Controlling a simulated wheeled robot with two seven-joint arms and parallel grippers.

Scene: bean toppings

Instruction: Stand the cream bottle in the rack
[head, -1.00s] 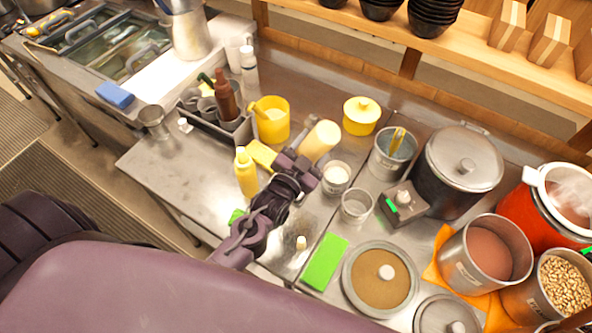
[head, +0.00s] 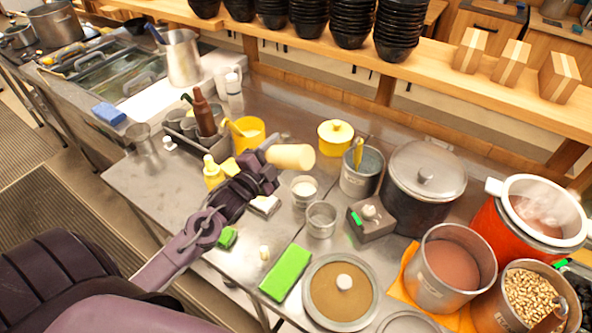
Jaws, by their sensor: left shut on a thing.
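The cream bottle (head: 290,156) is a pale, smooth cylinder, lying nearly level in the air above the worktop in the head view, its wide end to the right. My left gripper (head: 264,168) is shut on its left end, which the fingers hide. The rack (head: 207,146) is a grey holder to the left of the gripper and bottle. A brown bottle (head: 204,112) with a dark nozzle stands in it, beside grey cups. The bottle is apart from the rack. My right gripper is not in view.
A yellow squeeze bottle (head: 212,173) stands just in front of the rack. A yellow tub (head: 248,134) stands just right of the rack. A white-filled cup (head: 304,190) and a steel pot (head: 361,172) stand near the bottle. Bare steel lies left of the squeeze bottle.

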